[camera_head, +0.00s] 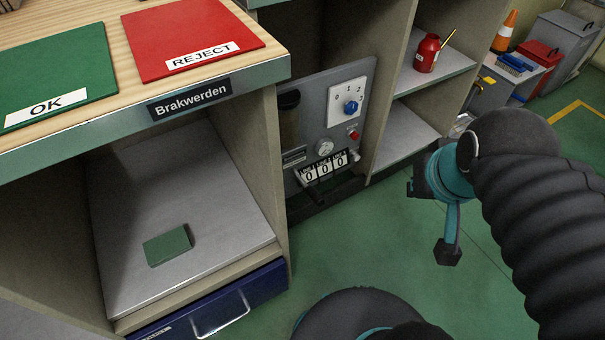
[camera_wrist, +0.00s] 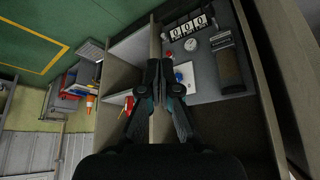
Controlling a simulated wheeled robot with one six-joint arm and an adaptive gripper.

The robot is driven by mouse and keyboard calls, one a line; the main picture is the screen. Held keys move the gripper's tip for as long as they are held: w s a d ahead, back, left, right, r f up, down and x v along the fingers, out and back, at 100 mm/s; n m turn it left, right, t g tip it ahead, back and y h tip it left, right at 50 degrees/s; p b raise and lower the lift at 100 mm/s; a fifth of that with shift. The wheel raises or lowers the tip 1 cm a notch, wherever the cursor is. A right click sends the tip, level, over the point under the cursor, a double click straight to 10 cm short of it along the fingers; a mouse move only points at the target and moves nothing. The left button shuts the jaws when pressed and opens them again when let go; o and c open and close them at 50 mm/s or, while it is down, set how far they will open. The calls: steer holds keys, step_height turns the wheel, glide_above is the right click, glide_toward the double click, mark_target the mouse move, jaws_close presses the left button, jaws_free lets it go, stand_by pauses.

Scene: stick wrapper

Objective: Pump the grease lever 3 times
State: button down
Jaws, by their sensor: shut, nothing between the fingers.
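The grey grease panel (camera_head: 318,108) stands in the middle bay of the bench. It carries a counter (camera_head: 325,172) reading 000, a round gauge (camera_head: 324,147), a blue knob (camera_head: 351,107), a red button (camera_head: 354,134) and a dark upright cylinder (camera_head: 289,125). A dark bar near the counter's lower left may be the lever, but I cannot tell for sure. In the wrist view the panel appears turned over, with the counter (camera_wrist: 188,24) at the top. My gripper (camera_wrist: 160,68) is shut and empty, in front of the panel and apart from it in the head view.
The bench top (camera_head: 120,75) holds green OK and red REJECT plates. A green block (camera_head: 167,246) lies on the lower left shelf. Shelf walls flank the panel. A red bottle (camera_head: 427,53) stands on the right shelf. The green floor (camera_head: 360,245) before the panel is clear.

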steer(key=shift+w+a, duration=0.15)
steer(key=shift+w, duration=0.1)
steer(key=w+a+f+n+g, duration=0.2)
steer(key=w+a+n, duration=0.1)
steer(key=w+n, duration=0.45)
steer(key=w+a+f+n+g, duration=0.2)
steer(key=w+a+n+g, duration=0.15)
steer(key=w+n, duration=0.35)
steer(key=w+a+f+n+g, duration=0.3)
steer(key=w+a+f+n, duration=0.5)
steer(key=f, duration=0.5)
steer(key=shift+w+n+y, duration=0.3)
steer(key=shift+w+n, duration=0.85)
steer(key=shift+w, duration=0.05)
steer(key=shift+f, duration=0.1)
